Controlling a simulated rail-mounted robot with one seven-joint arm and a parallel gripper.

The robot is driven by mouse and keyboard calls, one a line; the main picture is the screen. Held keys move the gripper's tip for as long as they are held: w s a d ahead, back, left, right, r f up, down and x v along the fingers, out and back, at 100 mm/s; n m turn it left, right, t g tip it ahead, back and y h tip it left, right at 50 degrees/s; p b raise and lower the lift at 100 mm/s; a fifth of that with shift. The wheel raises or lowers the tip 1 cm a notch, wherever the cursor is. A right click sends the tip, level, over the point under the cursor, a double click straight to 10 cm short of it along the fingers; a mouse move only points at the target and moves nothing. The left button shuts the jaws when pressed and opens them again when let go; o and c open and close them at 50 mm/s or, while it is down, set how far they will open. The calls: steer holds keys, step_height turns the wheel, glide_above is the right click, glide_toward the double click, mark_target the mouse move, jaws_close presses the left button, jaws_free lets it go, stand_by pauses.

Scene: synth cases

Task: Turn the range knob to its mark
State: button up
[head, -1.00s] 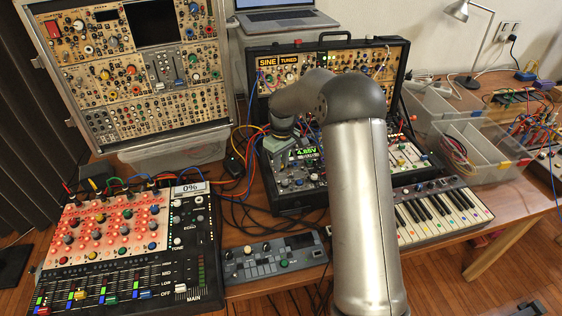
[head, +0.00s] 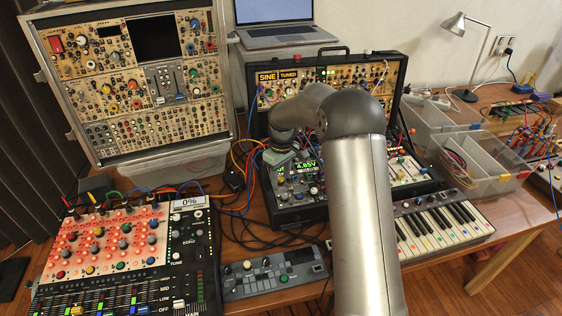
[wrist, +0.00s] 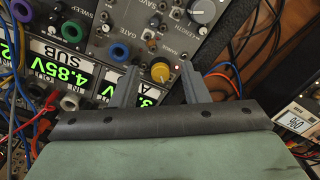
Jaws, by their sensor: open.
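My gripper (wrist: 157,66) is open in the wrist view, its two grey fingers apart. A yellow knob (wrist: 160,72) shows between the fingertips, on the grey panel of the black synth case. In the head view my gripper (head: 279,157) hangs over the case's lower panel (head: 300,205), small and partly hidden.
Cables and jacks crowd the left of the wrist view, near a purple jack (wrist: 22,10). A large grey knob (wrist: 203,12) is above right. A mixer (head: 110,240), a small controller (head: 275,275) and a keyboard (head: 440,228) surround the case in the head view.

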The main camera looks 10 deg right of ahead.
mark_target(282, 178)
step_height(282, 178, up, 17)
steer(key=shift+w+d, duration=0.15)
steer(key=shift+d, duration=0.05)
steer(key=shift+r, duration=0.1)
stand_by(0.3)
steer(key=s+a+m, duration=0.2)
steer(key=s+m, duration=0.1)
steer(key=s, duration=1.5)
steer(key=s+f+m, duration=0.1)
steer(key=s+f, duration=0.2)
steer(key=s, duration=0.7)
steer(key=s+f+m, duration=0.2)
steer(key=s+f, duration=0.2)
steer(key=s, duration=0.5)
steer(key=shift+s+t, duration=0.3)
steer(key=shift+s, duration=0.1)
steer(key=shift+f, duration=0.1)
